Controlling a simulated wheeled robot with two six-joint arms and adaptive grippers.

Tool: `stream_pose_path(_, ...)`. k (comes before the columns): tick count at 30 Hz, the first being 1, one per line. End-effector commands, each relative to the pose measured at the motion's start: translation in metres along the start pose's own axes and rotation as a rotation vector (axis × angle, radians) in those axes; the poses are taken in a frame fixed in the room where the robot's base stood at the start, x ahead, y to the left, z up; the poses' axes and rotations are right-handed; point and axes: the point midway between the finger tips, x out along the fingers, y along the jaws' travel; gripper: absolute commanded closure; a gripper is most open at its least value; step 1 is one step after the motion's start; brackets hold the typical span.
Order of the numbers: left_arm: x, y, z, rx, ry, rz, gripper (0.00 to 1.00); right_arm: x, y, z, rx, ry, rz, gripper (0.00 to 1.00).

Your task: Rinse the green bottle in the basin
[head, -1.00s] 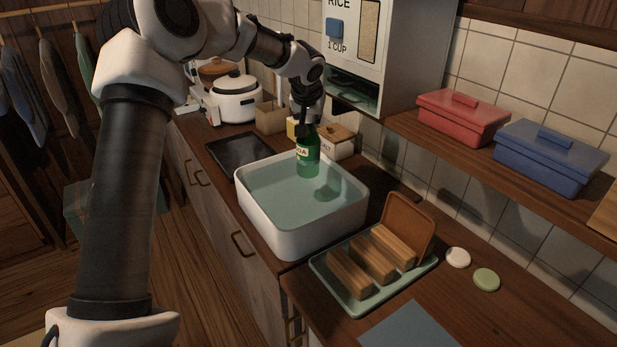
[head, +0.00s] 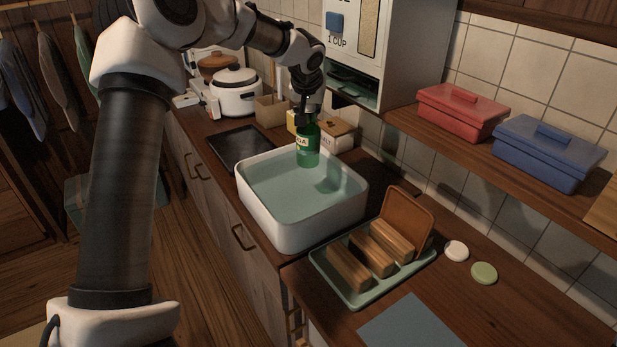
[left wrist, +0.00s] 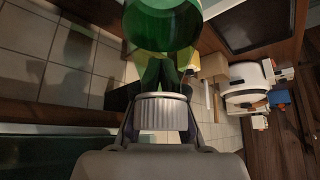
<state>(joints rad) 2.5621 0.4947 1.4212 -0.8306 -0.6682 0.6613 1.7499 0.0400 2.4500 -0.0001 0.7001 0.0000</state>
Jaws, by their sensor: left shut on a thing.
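The green bottle (head: 308,147) with a pale label is upright over the far part of the white basin (head: 292,235). The basin holds pale blue-green water (head: 285,192). I cannot tell whether the bottle's bottom touches the water. My left gripper (head: 304,119) is above the bottle and shut on its top. The fingertips are mostly hidden there. My right gripper is not in view.
A green tray (head: 352,298) with wooden blocks stands right of the basin. A black tray (head: 240,146), white cooker (head: 236,92) and small boxes (head: 335,133) are behind it. The rice dispenser (head: 395,55) stands at the wall. Red (head: 462,112) and blue (head: 548,152) boxes sit on a shelf.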

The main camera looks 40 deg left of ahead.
Motion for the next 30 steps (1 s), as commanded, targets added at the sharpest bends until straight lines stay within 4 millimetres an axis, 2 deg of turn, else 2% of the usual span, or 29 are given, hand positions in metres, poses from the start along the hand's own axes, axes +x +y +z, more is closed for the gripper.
stream_pose_path(8,-0.003,0.0,-0.002,0.0,0.001,0.0,1.0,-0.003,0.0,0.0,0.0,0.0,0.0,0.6)
stream_pose_path(18,-0.035,-0.001,-0.021,0.0,0.0,0.0,1.0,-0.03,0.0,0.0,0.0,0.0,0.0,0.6)
stream_pose_path(30,-0.034,-0.001,-0.02,0.0,0.0,0.0,1.0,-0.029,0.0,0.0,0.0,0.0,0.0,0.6)
